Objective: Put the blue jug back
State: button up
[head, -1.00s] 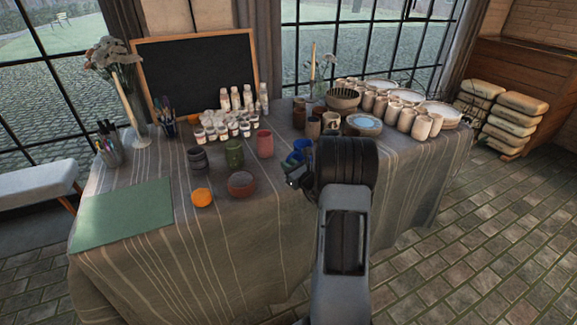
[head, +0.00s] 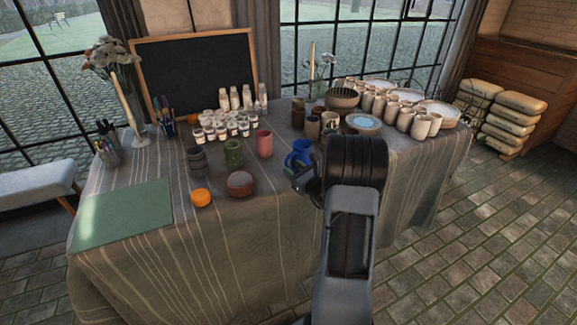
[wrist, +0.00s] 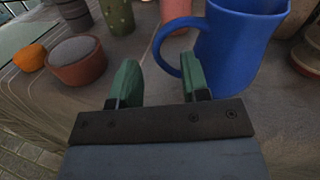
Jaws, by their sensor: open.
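The blue jug (head: 300,152) stands upright on the cloth-covered table, near its front right part, beside the pink cup. In the wrist view the jug (wrist: 235,45) is just beyond my gripper, its handle pointing left. My gripper (wrist: 163,78) is open and empty, its green fingertips apart. The right fingertip is close to the handle; I cannot tell whether it touches. In the head view my arm hides most of my gripper and part of the table right of the jug.
A pink cup (head: 264,143), a green cup (head: 233,153), a dark cup (head: 197,159), a brown bowl (head: 241,184) and an orange (head: 201,197) stand left of the jug. Brown cups (head: 312,127) and a blue-topped plate (head: 363,122) are behind it. A green mat (head: 125,213) lies at the left.

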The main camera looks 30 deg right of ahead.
jog(key=s, duration=0.8)
jog(key=s+a+r+n+g+y, duration=0.2)
jog(key=a+n+g+y, duration=0.25)
jog(key=a+n, duration=0.5)
jog(key=s+a+r+n+g+y, duration=0.15)
jog(key=a+n+g+y, duration=0.35)
jog(key=a, duration=0.7)
jog(key=s+a+r+n+g+h, duration=0.1)
jog(key=s+n+g+h, duration=0.4)
jog(key=s+n+h, duration=0.6)
jog(key=a+n, duration=0.1)
jog(key=n, duration=0.6)
jog(key=shift+r+n, duration=0.2)
jog(key=shift+n, duration=0.15)
jog(key=shift+r+g, duration=0.1)
jog(key=shift+g, duration=0.15)
